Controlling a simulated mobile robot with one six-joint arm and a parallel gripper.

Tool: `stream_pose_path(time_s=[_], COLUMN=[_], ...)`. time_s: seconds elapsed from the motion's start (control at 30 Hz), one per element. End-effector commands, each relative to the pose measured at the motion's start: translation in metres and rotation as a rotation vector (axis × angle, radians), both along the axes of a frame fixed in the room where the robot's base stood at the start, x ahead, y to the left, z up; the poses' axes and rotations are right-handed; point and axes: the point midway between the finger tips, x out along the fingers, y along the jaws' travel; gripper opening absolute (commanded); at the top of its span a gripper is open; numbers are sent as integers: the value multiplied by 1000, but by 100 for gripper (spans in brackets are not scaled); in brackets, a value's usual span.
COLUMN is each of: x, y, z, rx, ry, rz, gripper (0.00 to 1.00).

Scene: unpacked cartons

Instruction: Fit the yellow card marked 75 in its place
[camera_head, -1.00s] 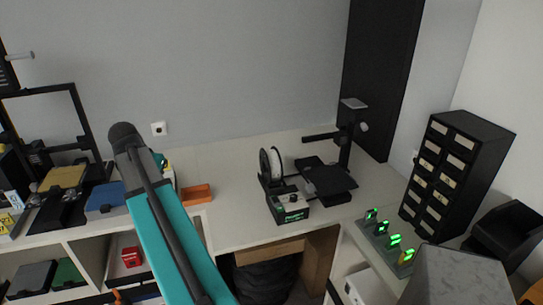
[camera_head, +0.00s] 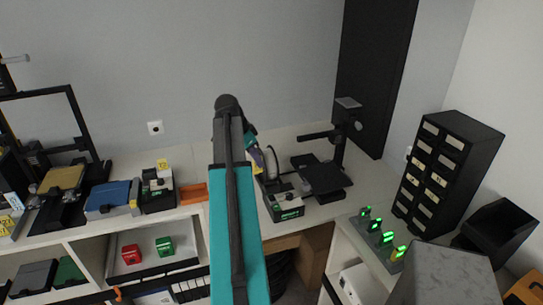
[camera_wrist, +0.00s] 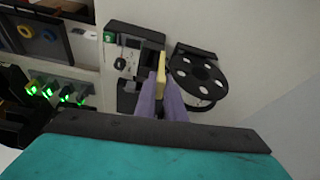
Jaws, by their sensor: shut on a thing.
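My gripper (camera_wrist: 162,95) is shut on a yellow card (camera_wrist: 161,68), seen edge-on between its purple fingers in the wrist view. Its marking cannot be read. The card is in front of a small black and grey machine (camera_wrist: 124,62), beside a black spool (camera_wrist: 195,74); I cannot tell whether it touches either. In the head view my gripper (camera_head: 257,158) is over the same machine (camera_head: 287,207), partly hidden behind my arm. A similar machine (camera_head: 158,194) at the left has a yellow card (camera_head: 162,165) standing at its top.
A black stand with a plate (camera_head: 325,178) is just right of the machine. A panel with green lights (camera_head: 385,240) and a black drawer cabinet (camera_head: 445,170) are further right. An orange tray (camera_head: 194,193) and a blue box (camera_head: 107,199) are on the left.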

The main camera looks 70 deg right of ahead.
Motion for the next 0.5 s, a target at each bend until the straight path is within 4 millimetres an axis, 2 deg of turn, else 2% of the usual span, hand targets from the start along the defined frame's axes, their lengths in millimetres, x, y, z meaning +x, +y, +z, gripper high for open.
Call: stream_pose_path(time_s=[0.03, 0.1, 0.2, 0.5], x=[-13, -27, -40, -47], y=[-7, -13, -17, -19], z=[2, 3, 3, 3], rx=[0, 1, 1, 1], ry=[0, 0, 0, 0], rz=[-38, -81, -121, -142], gripper=[0, 0, 0, 0])
